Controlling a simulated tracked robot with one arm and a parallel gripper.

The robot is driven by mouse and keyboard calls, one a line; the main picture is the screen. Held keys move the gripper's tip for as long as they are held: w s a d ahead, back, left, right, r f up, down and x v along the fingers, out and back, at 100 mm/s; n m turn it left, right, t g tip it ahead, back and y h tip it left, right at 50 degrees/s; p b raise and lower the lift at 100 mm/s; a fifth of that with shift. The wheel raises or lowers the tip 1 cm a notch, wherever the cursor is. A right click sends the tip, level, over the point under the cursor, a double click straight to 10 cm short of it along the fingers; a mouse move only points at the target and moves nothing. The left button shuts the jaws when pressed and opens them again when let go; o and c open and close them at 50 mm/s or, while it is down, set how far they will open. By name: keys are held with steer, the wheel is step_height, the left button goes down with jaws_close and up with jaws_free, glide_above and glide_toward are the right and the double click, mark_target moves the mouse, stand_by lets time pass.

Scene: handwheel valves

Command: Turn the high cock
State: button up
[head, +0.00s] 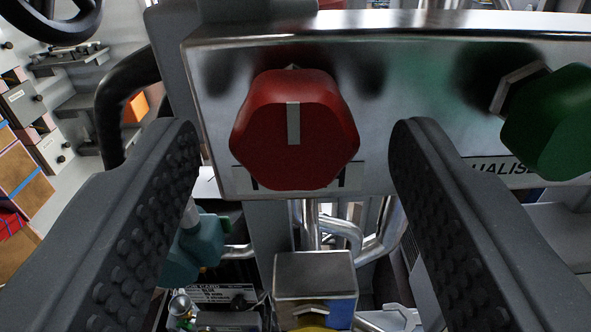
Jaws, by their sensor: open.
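A red six-sided knob (295,155) sits on the front of a shiny metal block (420,90). A pale pointer line on its face stands upright. The label under it is mostly hidden by the knob, and only bits of letters show. My gripper (297,132) is open, with one dark ribbed finger on each side of the red knob. I see a gap between the knob and each finger. The fingers look nearer to the camera than the knob, but I cannot tell how far.
A green knob (555,122) is on the same block at right, above a label ending "UALISE". A black handwheel (50,20) is at top left. Silver pipes (345,232), a metal box (315,275) and a teal fitting (190,250) lie below the block.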

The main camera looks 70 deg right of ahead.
steer(key=v, duration=0.6)
stand_by(0.3)
